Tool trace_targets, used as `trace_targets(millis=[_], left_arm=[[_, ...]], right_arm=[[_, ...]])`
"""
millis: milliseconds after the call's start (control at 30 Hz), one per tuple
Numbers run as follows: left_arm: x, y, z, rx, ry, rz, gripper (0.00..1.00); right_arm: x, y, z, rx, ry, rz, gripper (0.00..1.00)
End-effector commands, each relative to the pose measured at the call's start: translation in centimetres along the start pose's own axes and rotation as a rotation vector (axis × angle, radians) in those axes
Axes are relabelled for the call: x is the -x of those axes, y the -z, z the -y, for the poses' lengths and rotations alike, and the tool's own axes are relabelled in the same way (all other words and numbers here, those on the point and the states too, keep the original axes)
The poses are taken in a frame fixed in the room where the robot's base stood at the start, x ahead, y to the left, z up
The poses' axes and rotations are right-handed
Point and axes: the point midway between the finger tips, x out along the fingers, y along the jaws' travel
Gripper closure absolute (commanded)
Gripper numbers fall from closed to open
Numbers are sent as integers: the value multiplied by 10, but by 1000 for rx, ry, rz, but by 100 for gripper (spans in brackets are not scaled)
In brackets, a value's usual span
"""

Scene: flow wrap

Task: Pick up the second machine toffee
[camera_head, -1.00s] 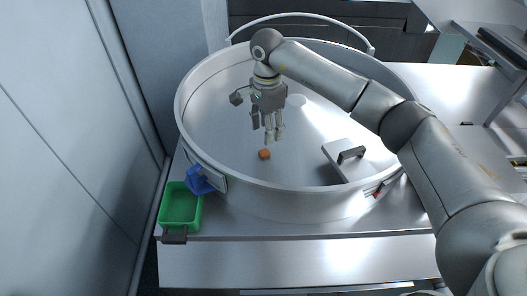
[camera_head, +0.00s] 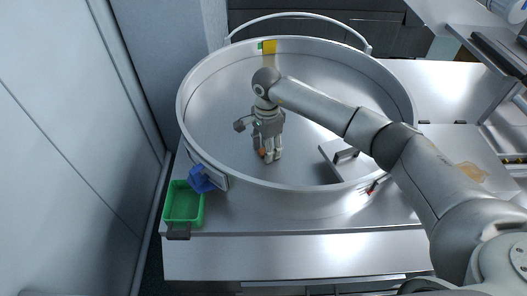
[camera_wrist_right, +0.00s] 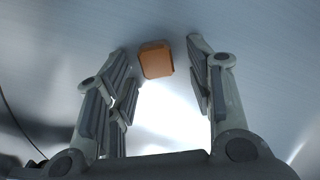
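The toffee is a small orange-brown block (camera_head: 262,152) on the floor of the large round metal pan (camera_head: 214,98). In the head view my right gripper (camera_head: 267,157) is lowered into the pan and partly hides the toffee. In the right wrist view the toffee (camera_wrist_right: 156,60) lies between the fingertips of the open right gripper (camera_wrist_right: 160,62), nearer the left fingers, with gaps on both sides. I cannot tell whether the fingertips touch the pan floor. Only one toffee shows. My left gripper is not in view.
A green tray (camera_head: 168,205) stands outside the pan at the front left, beside a blue scoop-like item (camera_head: 201,179) at the pan's rim. A yellow patch (camera_head: 269,46) shows on the far wall.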

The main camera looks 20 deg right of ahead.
Motion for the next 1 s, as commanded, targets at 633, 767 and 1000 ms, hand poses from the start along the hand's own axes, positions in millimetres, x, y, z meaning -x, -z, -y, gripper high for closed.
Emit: trace_targets(millis=[633, 767, 1000], left_arm=[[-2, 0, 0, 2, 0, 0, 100], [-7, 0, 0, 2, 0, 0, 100], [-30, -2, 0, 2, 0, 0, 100]], right_arm=[[1, 0, 0, -1, 1, 0, 88], [6, 1, 1, -1, 3, -1, 88], [30, 1, 0, 0, 6, -2, 88]])
